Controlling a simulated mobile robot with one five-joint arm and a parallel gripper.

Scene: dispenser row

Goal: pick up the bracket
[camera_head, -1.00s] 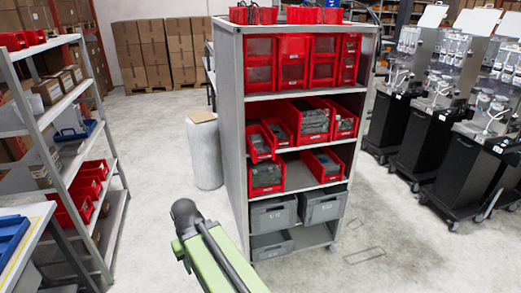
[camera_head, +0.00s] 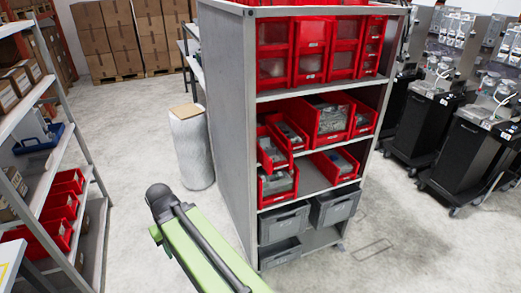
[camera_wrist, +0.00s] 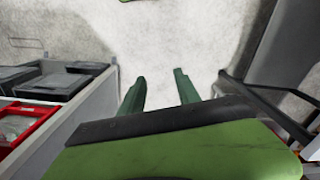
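I cannot make out a bracket for certain in either view. My gripper (camera_wrist: 159,75) shows in the wrist view with its two dark green fingers apart. Nothing is between them but bare pale floor further off. In the head view my green arm reaches up from the bottom edge, left of the shelf unit, and the fingers are not visible there. A small green sliver sits at the top edge of the wrist view, too cut off to tell what it is.
A grey shelf unit (camera_head: 226,130) with red bins (camera_head: 330,118) and grey crates (camera_head: 284,224) stands close ahead. Another rack (camera_head: 84,150) is at left, black carts (camera_head: 470,150) at right. Floor between is clear.

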